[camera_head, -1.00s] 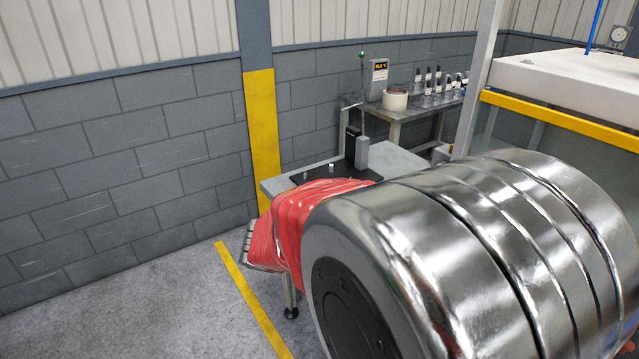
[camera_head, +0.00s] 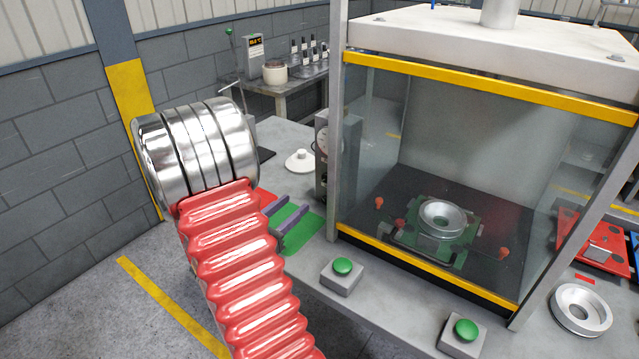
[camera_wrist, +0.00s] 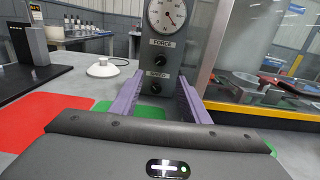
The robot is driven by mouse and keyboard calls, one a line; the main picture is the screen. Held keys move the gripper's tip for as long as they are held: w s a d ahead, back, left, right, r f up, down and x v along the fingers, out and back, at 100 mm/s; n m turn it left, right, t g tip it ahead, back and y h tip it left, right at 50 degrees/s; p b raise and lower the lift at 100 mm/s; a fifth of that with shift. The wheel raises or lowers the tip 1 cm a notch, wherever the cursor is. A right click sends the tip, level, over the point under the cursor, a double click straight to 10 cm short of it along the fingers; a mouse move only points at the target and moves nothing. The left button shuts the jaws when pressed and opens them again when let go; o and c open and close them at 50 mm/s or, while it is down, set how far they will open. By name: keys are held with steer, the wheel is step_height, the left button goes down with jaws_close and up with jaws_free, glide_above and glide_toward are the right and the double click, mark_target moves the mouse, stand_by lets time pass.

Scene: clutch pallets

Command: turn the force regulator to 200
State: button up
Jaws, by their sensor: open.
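The force regulator (camera_wrist: 163,59) is a black round knob under the FORCE label on a grey control panel (camera_wrist: 186,55). A round white gauge (camera_wrist: 168,14) marked N, with a red needle, sits above it; its reading is too small to tell. A second black knob (camera_wrist: 156,88), labelled SPEED, is below. In the head view the panel (camera_head: 324,185) stands left of the glass press, and its knobs are not clear. My gripper (camera_wrist: 160,78) has two purple fingers spread apart, empty, facing the lower panel. It also shows in the head view (camera_head: 294,207), over the bench.
A glass press enclosure (camera_head: 450,85) with yellow edges stands right of the panel. Two green buttons (camera_head: 343,266) (camera_head: 466,330) sit at the front edge. A white disc-shaped item (camera_head: 299,163) lies left of the panel. A metal ring (camera_head: 580,310) is at the right.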

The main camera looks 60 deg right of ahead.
mark_target(325, 179)
steer(key=shift+d, duration=0.1)
steer(key=d, duration=0.4)
steer(key=s+d, duration=0.1)
steer(key=d, duration=0.4)
steer(key=s+d, duration=0.1)
steer(key=d, duration=0.3)
steer(key=shift+s+d, duration=0.1)
steer(key=shift+d, duration=0.15)
steer(key=shift+c, duration=0.2)
steer(key=c, duration=0.9)
steer(key=shift+a, duration=0.15)
steer(key=shift+c, duration=0.4)
